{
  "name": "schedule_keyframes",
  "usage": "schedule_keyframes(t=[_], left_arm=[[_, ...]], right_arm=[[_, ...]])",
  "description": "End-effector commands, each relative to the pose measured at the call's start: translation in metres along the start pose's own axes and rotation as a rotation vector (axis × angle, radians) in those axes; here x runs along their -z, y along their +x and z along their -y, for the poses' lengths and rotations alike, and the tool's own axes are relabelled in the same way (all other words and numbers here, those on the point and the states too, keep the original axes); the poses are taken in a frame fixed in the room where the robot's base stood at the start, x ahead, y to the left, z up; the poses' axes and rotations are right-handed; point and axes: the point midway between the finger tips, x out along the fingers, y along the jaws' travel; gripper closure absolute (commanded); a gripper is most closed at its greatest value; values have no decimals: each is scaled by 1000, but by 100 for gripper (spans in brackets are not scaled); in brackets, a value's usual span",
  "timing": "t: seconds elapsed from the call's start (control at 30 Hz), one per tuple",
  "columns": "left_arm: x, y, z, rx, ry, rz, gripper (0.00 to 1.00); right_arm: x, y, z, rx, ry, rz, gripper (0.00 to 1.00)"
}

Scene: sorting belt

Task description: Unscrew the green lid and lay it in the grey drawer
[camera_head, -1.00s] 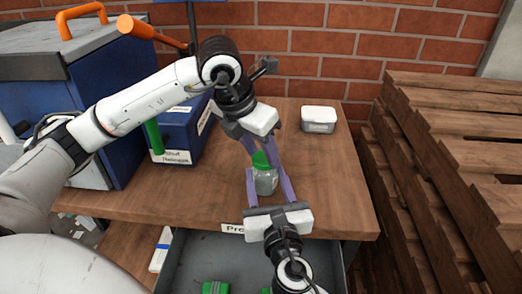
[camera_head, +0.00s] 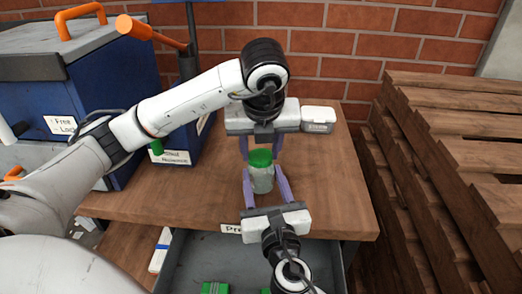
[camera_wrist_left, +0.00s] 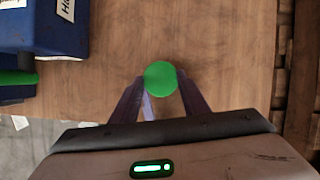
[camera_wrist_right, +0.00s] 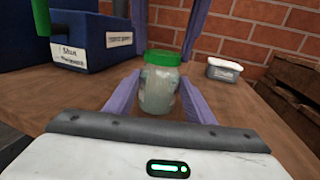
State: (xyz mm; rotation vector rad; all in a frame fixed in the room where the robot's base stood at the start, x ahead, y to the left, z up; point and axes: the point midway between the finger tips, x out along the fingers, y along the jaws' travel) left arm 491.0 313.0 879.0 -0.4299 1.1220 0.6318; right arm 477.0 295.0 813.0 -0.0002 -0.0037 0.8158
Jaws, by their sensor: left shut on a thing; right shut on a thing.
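A clear jar (camera_head: 262,181) with a green lid (camera_head: 261,158) stands upright on the wooden bench. My left gripper (camera_head: 262,160) reaches down from behind and is shut on the green lid, which also shows between its fingers in the left wrist view (camera_wrist_left: 160,78). My right gripper (camera_head: 265,190) comes from the front and is shut on the jar's body, seen in the right wrist view (camera_wrist_right: 158,92). The lid sits on top of the jar; I cannot tell if it is loose. The grey drawer (camera_head: 190,250) is open below the bench's front edge, with green pieces in it.
A white-lidded container (camera_head: 318,119) stands at the back right of the bench. Blue bins (camera_head: 170,140) are at the left. Stacked wooden pallets (camera_head: 440,150) stand at the right, and a brick wall (camera_head: 350,50) closes the back. The bench right of the jar is clear.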

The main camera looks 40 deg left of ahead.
Motion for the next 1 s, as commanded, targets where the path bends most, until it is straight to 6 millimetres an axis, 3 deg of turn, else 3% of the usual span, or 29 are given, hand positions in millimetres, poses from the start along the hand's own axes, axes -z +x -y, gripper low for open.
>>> schedule_keyframes(t=[0.03,0.3,0.33,0.47,0.73,1.0], left_arm=[[-4,1,-6,-32,-38,8,90],[-3,2,-7,-43,-66,5,90],[-2,2,-7,-43,-65,5,57],[-2,1,-6,-42,-63,4,37],[-2,-1,-5,-36,-59,4,37],[-10,-20,-3,-31,-57,5,37]], right_arm=[[4,1,12,27,4,-7,91],[4,1,14,30,5,-9,91],[4,1,14,30,5,-9,91],[5,1,14,31,5,-10,91],[5,1,12,26,3,-10,91],[5,0,10,22,3,-11,91]])
